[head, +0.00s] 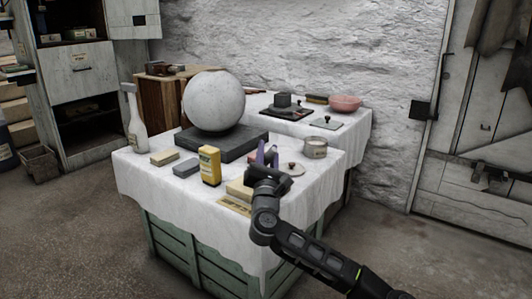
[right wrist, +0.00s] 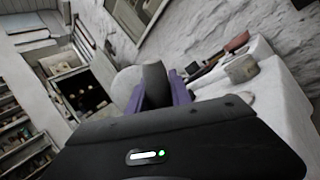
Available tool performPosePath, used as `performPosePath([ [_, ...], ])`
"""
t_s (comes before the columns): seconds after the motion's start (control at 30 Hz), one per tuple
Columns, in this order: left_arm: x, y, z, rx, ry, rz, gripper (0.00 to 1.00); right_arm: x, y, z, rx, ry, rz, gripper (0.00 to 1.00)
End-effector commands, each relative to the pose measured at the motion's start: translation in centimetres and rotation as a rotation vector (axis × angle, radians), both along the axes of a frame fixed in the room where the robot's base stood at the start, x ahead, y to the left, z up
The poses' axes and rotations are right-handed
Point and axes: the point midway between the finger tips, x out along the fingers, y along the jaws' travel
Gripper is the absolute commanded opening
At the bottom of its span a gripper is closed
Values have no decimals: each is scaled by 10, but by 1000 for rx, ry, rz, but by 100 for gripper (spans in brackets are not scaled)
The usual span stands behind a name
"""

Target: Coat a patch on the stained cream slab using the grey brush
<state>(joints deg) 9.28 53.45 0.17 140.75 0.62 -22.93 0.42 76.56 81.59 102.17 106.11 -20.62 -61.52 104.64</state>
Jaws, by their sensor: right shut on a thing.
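My right gripper (head: 266,158) is over the front right part of the white-covered table, its purple fingers closed on a dark grey thing. In the right wrist view, that thing, which looks like the grey brush (right wrist: 155,84), stands up between the purple fingers; its bristle end cannot be made out. A cream slab (head: 238,190) lies on the cloth just left of and below my right gripper, partly hidden by it. Stains on it are too small to tell. I cannot tell whether the brush touches the slab. My left gripper is not in view.
A large plaster sphere (head: 214,101) rests on a dark slab (head: 222,143) behind. A yellow container (head: 209,166), a white bottle (head: 134,122), small blocks and a tin (head: 315,147) stand around. A pink bowl (head: 345,103) is at the back right.

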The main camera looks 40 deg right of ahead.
Motion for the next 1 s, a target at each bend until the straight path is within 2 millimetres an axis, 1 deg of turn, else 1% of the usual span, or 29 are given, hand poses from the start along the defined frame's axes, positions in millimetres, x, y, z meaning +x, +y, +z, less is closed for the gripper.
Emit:
performPosePath([
  [0.03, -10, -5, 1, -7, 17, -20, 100, 0, 0, 1, 0, -1, 0, 0],
  [0.3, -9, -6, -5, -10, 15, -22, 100, 0, 0, -12, 0, -1, 0, 0],
  [1.0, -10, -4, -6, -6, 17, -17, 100, 0, 0, -14, 0, -1, 0, 0],
])
